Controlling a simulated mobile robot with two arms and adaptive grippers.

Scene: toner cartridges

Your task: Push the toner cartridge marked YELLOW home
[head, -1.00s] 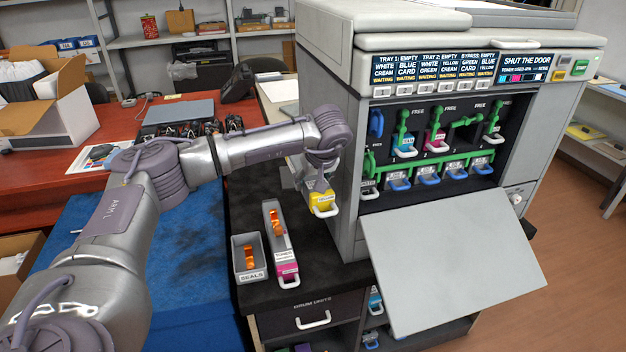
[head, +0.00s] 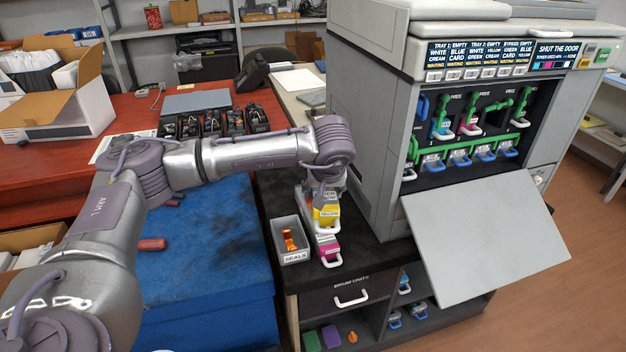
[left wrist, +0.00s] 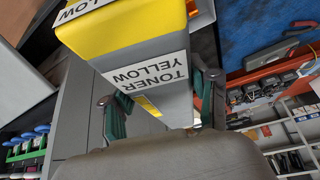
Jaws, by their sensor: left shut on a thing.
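The copier's open bay (head: 470,135) shows cyan (head: 441,129) and magenta (head: 469,126) cartridges in slots under green levers. One green lever (head: 496,105) further right lies more level than its neighbours. My right gripper is out of view.
The copier door (head: 485,235) hangs open and sticks out in front. The copier panel (head: 555,55) reads SHUT THE DOOR. The blue mat (head: 215,240) has free room.

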